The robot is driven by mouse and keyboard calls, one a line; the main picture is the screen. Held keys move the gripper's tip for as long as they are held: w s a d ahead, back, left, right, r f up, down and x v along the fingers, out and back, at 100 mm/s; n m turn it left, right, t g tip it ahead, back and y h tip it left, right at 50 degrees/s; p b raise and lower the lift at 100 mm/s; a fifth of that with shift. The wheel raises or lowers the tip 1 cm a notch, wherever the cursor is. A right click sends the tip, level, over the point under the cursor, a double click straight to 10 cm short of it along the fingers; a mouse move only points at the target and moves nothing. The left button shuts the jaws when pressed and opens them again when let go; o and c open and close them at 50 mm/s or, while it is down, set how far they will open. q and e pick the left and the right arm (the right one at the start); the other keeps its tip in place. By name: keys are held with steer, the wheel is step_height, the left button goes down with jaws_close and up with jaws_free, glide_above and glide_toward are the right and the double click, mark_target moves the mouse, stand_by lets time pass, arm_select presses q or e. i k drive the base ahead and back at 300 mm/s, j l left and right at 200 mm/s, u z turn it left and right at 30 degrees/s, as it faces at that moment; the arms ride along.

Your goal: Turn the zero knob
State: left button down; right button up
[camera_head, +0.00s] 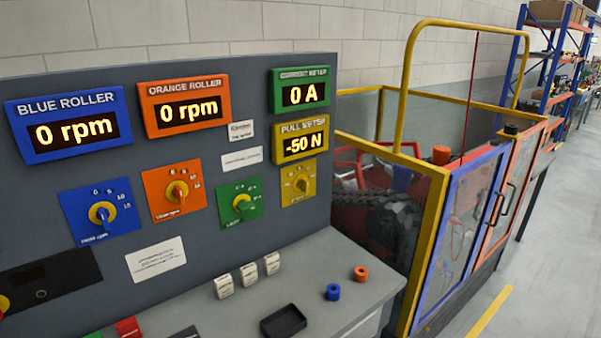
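A grey panel holds several round knobs on coloured plates; their small lettering is too small to read, so I cannot tell by label which is the zero knob. The yellow-plate knob (301,184) sits below the yellow pull meter (300,141), which reads -50 N. The green-plate knob (243,203) is left of it, then the orange-plate knob (177,191) and the blue-plate knob (102,213). The blue roller display (70,124) and orange roller display (184,105) read 0 rpm. The green current meter (301,92) reads 0 A. Neither gripper shows.
A yellow-framed cage (428,250) with blue and orange doors stands right. Floor is clear at far right.

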mark_target(303, 184)
steer(key=i+l+u, duration=0.45)
steer(key=u, duration=0.25)
steer(key=i+l+u, duration=0.15)
steer(key=l+u, duration=0.2)
steer(key=i+l+u, duration=0.1)
steer(key=l+u, duration=0.2)
steer(key=l, duration=0.2)
